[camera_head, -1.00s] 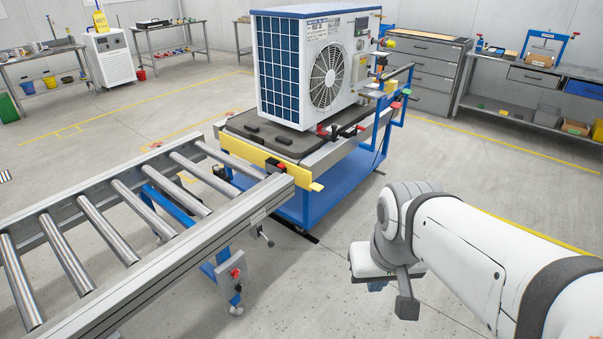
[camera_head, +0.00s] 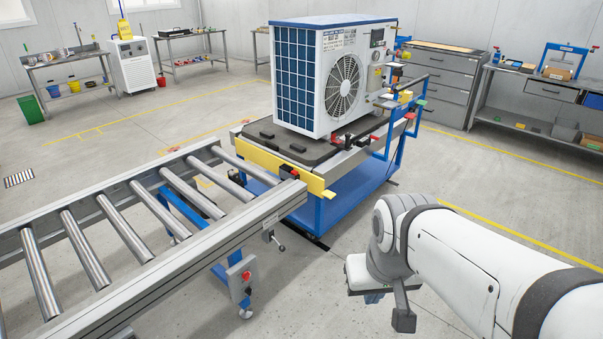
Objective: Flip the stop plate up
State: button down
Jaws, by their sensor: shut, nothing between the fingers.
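The stop plate is the long yellow plate (camera_head: 282,171) on the near end of the blue cart (camera_head: 335,205), beside the end of the roller conveyor. Its broad face is turned toward the conveyor, and a small red and black piece (camera_head: 289,172) sits at its middle. I cannot tell clearly whether it hangs down or stands up. My gripper (camera_head: 374,297) is at the lower right, over open floor, well apart from the plate. It is shut and empty; its fingers are mostly hidden by my wrist.
The roller conveyor (camera_head: 165,262) fills the lower left, its side rail reaching the cart. A white and blue heat pump unit (camera_head: 335,80) stands on the cart's dark top. A blue frame with a handle (camera_head: 410,125) rises at the cart's right. Floor between cart and arm is clear.

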aim_at(315, 185)
jog(key=u, duration=0.1)
jog(key=i, duration=1)
jog(key=u, duration=0.1)
